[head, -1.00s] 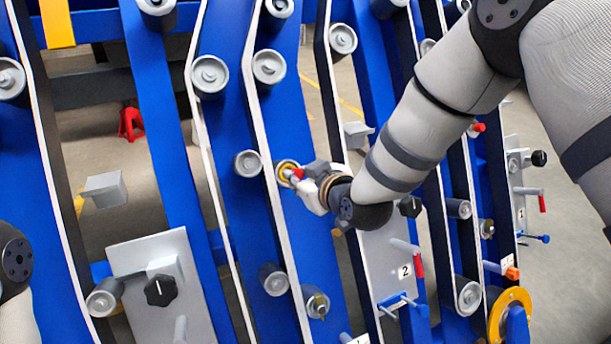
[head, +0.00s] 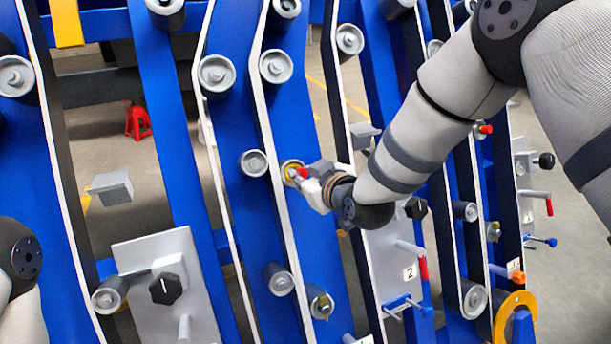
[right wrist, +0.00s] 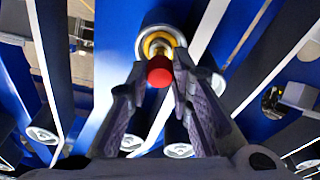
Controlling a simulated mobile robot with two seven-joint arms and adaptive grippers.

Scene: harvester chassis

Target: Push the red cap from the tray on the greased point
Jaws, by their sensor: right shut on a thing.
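The red cap (right wrist: 159,71) is between the fingertips of my right gripper (right wrist: 158,82) in the right wrist view. My right gripper is shut on it. Right behind the cap is the greased point (right wrist: 158,42), a grey round fitting with a yellow ring on a blue beam. In the head view the cap (head: 302,173) shows as a small red spot in front of the yellow-ringed fitting (head: 288,168). I cannot tell whether the cap touches it. No tray shows. Only a joint of my left arm shows at the lower left; its gripper is out of view.
Grey rollers stick out around the point, such as one to its left (head: 254,163) and one above (head: 276,66). A plate with a black knob (head: 165,288) is at the lower left. A plate marked 2 (head: 404,270) lies below my right arm.

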